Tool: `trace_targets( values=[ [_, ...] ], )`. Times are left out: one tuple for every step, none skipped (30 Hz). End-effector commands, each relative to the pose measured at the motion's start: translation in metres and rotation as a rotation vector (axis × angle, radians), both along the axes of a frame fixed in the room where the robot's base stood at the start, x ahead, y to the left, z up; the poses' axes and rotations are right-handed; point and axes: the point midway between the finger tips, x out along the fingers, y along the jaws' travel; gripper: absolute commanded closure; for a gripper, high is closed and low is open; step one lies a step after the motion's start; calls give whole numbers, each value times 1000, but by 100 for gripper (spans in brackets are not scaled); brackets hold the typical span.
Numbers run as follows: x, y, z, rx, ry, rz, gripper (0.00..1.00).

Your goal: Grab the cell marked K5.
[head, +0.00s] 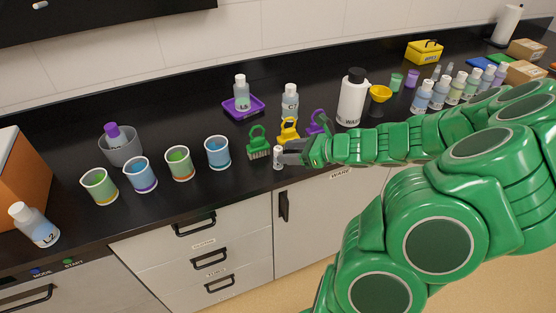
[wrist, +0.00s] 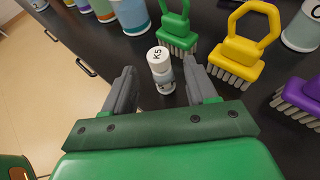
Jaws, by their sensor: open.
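The cell marked K5 (wrist: 161,72) is a small white-capped vial with a clear or grey body. It stands upright on the black counter, and its cap label reads K5 in the wrist view. It also shows in the head view (head: 278,156) near the counter's front edge. My gripper (wrist: 162,82) is open, with its grey fingers on either side of the cell. Gaps show between the cell and both fingers. In the head view my gripper (head: 287,153) is right beside the cell, low over the counter.
A green brush (wrist: 176,30), a yellow brush (wrist: 240,50) and a purple brush (wrist: 300,95) stand close behind and to the right. Several coloured cups, such as a blue one (head: 217,152), stand to the left. A white WASTE bottle (head: 352,98) stands behind my arm.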

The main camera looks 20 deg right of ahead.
Motion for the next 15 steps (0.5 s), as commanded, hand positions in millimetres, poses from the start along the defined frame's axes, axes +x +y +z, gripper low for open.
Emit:
trace_targets(
  values=[
    [2, 3, -2, 1, 1, 1, 43],
    [4, 4, -2, 0, 1, 0, 43],
    [5, 5, -3, 0, 1, 0, 43],
    [6, 6, -3, 0, 1, 0, 43],
    [6, 7, -4, 0, 0, 0, 43],
    [8, 8, -4, 0, 0, 0, 43],
    [9, 10, -5, 1, 0, 0, 43],
    [11, 11, -6, 1, 0, 1, 43],
    [14, 14, -7, 2, -1, 2, 43],
    [16, 17, -9, 2, -1, 3, 43],
    [18, 19, -10, 2, -2, 3, 43],
    [21, 22, -11, 2, -1, 3, 43],
    [23, 24, -13, 2, -1, 3, 43],
    [25, 26, -14, 1, -1, 3, 43],
    [28, 28, -16, 1, 0, 1, 43]
  ],
)
